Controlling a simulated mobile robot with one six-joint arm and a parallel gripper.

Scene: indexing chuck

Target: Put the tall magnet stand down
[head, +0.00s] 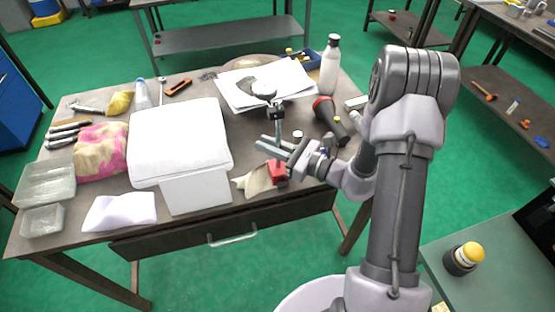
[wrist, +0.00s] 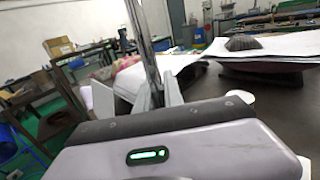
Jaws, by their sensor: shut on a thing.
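The tall magnet stand has a red base (head: 277,172), a thin upright metal post (head: 279,118) and a dark arm with a round dial (head: 264,89) at its top. My gripper (head: 275,144) is shut on the post between base and dial, and the stand looks roughly upright. The base is near the table's front edge, beside a tan cloth; I cannot tell whether it touches the table. In the wrist view the metal post (wrist: 143,40) rises, tilted in the picture, between my gripper's fingers (wrist: 140,92). The base is hidden there.
A large white box (head: 181,135) stands left of the stand. The tan cloth (head: 255,181) lies by the base. Papers (head: 240,92) lie behind, a white bottle (head: 330,68) and a dark red-ended tool (head: 328,115) to the right. The worktable (head: 222,215) has little clear room in front.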

